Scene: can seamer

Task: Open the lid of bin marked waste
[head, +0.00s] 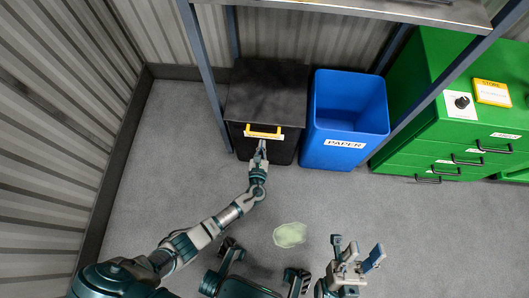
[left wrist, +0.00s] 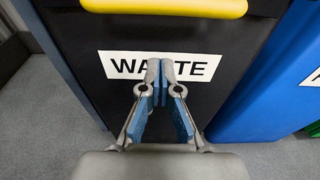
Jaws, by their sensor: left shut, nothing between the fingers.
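The black waste bin (head: 267,92) stands under the shelf with its flat lid down. A yellow handle (head: 263,131) sits at the lid's front edge; it also shows at the top of the left wrist view (left wrist: 170,7). The white WASTE label (left wrist: 115,65) is on the bin's front, partly hidden by my fingers. My left gripper (head: 262,147) is shut and empty, in front of the label and below the handle. In the left wrist view its fingertips (left wrist: 161,62) meet over the label; I cannot tell whether they touch it. My right gripper (head: 356,262) is open and empty, low in the head view.
A blue PAPER bin (head: 346,105) stands close to the right of the waste bin. Green drawers (head: 440,140) are further right. A shelf (head: 370,10) with grey posts is above. A pale green patch (head: 290,235) lies on the open grey floor.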

